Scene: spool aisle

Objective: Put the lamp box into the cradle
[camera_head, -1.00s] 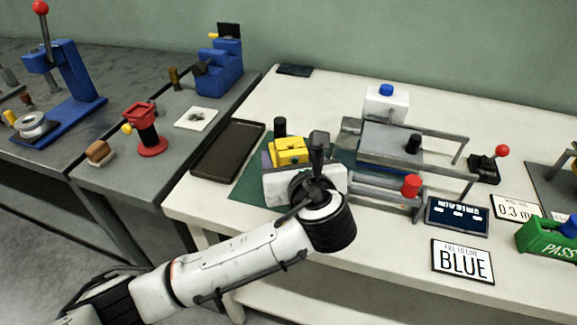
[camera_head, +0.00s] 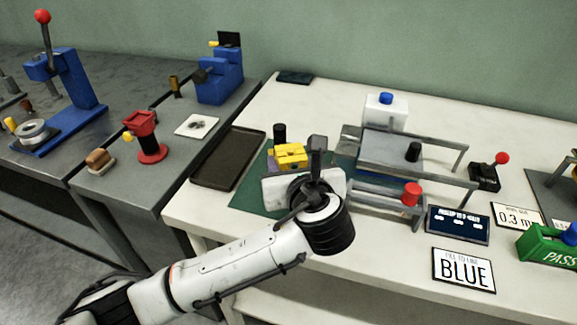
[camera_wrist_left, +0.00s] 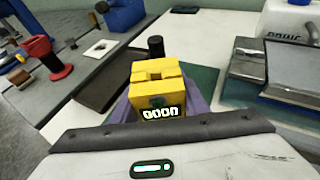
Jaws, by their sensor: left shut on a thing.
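The yellow lamp box (camera_head: 289,156) is just beyond my left gripper, over the green mat. In the left wrist view the lamp box (camera_wrist_left: 158,88) shows a stepped top and a lit label on its near face. A lavender piece (camera_wrist_left: 197,98), which looks like the cradle, shows on both sides of the box. The box is at or above it, and I cannot tell whether it is seated. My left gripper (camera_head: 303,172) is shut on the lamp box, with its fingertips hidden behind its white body. My right gripper is not in view.
A black post (camera_head: 280,132) stands close behind the box. A dark tray (camera_head: 229,158) lies left of the green mat (camera_head: 252,190). A grey metal fixture (camera_head: 390,148) with a red knob (camera_head: 411,193) stands close on the right. The table's front right holds signs, including BLUE (camera_head: 464,270).

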